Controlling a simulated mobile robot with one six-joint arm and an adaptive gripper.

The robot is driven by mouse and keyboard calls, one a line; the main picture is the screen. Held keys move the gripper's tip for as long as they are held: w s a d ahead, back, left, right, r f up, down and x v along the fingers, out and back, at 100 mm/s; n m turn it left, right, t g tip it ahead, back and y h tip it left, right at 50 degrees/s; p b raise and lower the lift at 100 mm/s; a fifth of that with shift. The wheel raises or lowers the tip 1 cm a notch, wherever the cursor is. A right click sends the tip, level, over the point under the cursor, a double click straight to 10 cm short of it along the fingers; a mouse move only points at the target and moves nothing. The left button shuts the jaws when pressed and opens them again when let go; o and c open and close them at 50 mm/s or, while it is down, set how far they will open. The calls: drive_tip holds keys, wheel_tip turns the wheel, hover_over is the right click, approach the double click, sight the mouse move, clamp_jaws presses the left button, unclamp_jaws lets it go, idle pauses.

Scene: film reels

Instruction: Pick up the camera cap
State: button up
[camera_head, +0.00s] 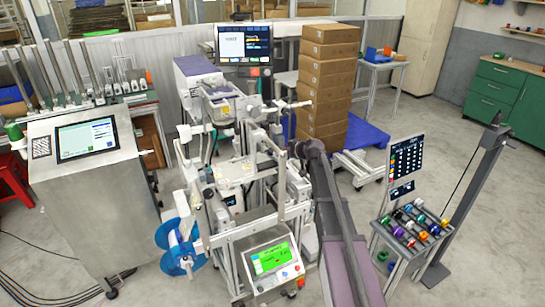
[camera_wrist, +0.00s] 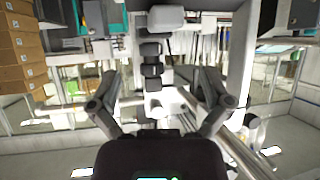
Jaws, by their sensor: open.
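I cannot make out a camera cap for certain in either view. Several small coloured round pieces (camera_head: 412,226) sit on a slanted rack at the right in the head view; they are too small to identify. In the wrist view my gripper (camera_wrist: 157,88) is open, with its two fingers spread and nothing visible held between them. It faces a grey machine, with a column of dark blocks (camera_wrist: 152,70) showing behind the fingers. In the head view my arm rises to the machine's right side, and my fingertips are hard to tell from the machine parts there.
The machine (camera_head: 255,200) carries a green screen (camera_head: 270,258) and a blue reel (camera_head: 178,246). Stacked cardboard boxes (camera_head: 326,85) stand behind my arm. A steel cabinet with a screen (camera_head: 85,138) is at the left. A dark post (camera_head: 475,200) stands at the right. Open floor lies beyond the rack.

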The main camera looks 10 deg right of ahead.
sight(272, 152)
drive_tip(key=shift+b+x, duration=0.3)
drive_tip(key=shift+x, duration=0.85)
drive_tip(key=shift+w, duration=0.15)
drive_tip(key=shift+b+x, duration=1.15)
drive_tip(key=shift+x, duration=1.4)
drive_tip(key=shift+w+d+r, duration=0.1)
drive_tip(key=shift+d, duration=0.05)
